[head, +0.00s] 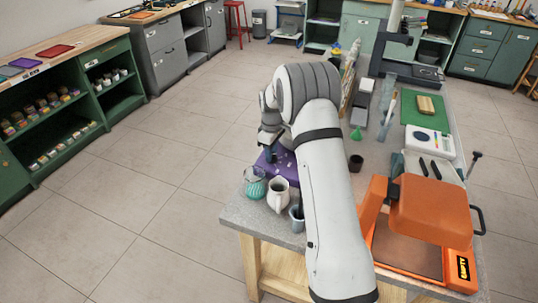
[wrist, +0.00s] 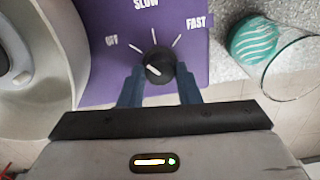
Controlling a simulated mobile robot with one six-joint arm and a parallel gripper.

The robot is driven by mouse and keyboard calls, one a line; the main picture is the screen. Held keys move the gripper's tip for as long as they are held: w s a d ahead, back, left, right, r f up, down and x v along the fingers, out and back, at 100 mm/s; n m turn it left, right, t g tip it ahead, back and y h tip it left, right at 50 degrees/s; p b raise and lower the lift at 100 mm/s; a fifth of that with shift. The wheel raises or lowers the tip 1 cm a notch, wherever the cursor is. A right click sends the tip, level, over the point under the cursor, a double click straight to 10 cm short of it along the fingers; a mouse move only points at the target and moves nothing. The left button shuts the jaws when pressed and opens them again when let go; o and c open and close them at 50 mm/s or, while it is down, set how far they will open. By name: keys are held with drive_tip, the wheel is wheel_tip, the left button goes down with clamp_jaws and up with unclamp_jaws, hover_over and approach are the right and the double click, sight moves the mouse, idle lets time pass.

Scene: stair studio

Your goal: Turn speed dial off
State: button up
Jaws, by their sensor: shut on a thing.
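The speed dial (wrist: 157,66) is a round black knob with a short white mark on a purple panel (wrist: 185,60). OFF is printed to its left, SLOW above it and FAST to its right. The white mark sits on the lower left of the knob; its exact direction is hard to tell. My gripper (wrist: 158,80) has its blue fingers on either side of the knob and is shut on it. In the head view, my gripper (head: 268,153) is over the purple panel (head: 287,168), and my arm hides part of it; the dial is hidden there.
A teal striped jar (head: 255,182), a white jug (head: 278,194) and a grey cup (head: 297,214) stand close by at the counter's front left corner. An orange machine (head: 432,217) stands to the right. Floor left of the counter (head: 236,219) is clear.

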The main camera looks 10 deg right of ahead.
drive_tip(key=shift+d+n, duration=0.1)
drive_tip(key=shift+n, duration=0.5)
drive_tip(key=o, duration=0.9)
drive_tip(key=shift+d, duration=0.1)
drive_tip(key=shift+c, duration=0.2)
drive_tip(key=shift+o, duration=0.6)
wheel_tip(320, 180, up, 8)
drive_tip(key=shift+f+b, duration=0.1)
drive_tip(key=shift+b, duration=0.7)
